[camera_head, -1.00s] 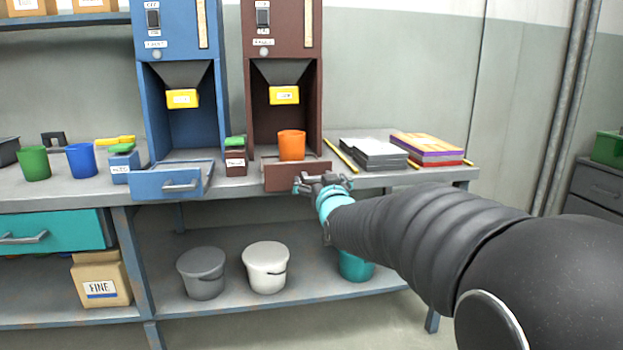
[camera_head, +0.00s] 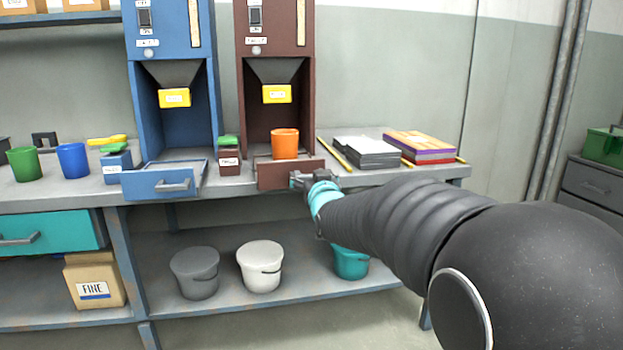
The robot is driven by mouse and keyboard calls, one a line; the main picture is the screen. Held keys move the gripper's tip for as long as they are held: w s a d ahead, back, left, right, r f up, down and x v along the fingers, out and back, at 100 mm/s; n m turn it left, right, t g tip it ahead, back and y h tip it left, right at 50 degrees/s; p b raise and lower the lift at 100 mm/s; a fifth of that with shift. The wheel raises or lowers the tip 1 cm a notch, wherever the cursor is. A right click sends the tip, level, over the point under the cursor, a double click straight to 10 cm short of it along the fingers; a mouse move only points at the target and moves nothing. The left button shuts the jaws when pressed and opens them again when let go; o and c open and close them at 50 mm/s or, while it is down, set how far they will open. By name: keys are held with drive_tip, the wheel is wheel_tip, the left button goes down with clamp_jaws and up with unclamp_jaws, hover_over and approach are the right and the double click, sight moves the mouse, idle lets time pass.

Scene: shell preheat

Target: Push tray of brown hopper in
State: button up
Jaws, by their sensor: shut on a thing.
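The brown hopper (camera_head: 275,35) stands on the bench, with a yellow label on its funnel spout. Its brown tray (camera_head: 274,176) sticks out at the front, over the bench edge. An orange cup (camera_head: 285,143) stands upright on the tray, near the hopper opening. My gripper (camera_head: 298,181) is at the right part of the tray's front face, shut on what appears to be the tray handle. The gripper hides the handle itself. My arm reaches in from the lower right.
The blue hopper (camera_head: 172,35) stands to the left with its blue tray (camera_head: 140,185) also out. A small brown box with a green top (camera_head: 229,160) is between the trays. Books (camera_head: 420,147) and papers (camera_head: 366,152) lie right. Buckets (camera_head: 260,266) stand on the lower shelf.

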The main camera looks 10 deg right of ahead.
sight(309, 172)
drive_tip(key=w, duration=1.7)
drive_tip(key=shift+w+p, duration=0.3)
drive_tip(key=shift+w, duration=0.1)
drive_tip(key=o, duration=1.6)
drive_tip(key=shift+o, duration=0.2)
drive_tip(key=shift+s, duration=0.15)
drive_tip(key=s, duration=1.1)
drive_tip(key=shift+s, duration=0.4)
